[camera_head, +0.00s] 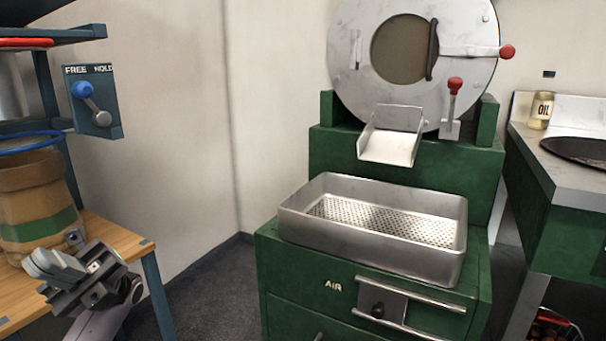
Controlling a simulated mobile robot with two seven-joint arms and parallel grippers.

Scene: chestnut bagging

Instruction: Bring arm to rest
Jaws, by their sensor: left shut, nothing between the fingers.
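My left gripper (58,272) is at the lower left, above the wooden table, in front of a brown paper bag (32,185) with a green band. Its fingers are together with nothing seen between them. Whether it touches the bag cannot be told. My right gripper is not in view.
A lever box (92,104) marked FREE and HOLD hangs above the wooden table (110,238). An empty perforated metal tray (450,238) sits on the green cabinet below the roaster drum (370,80). An oil jar (541,110) stands at right. Floor shows between table and cabinet.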

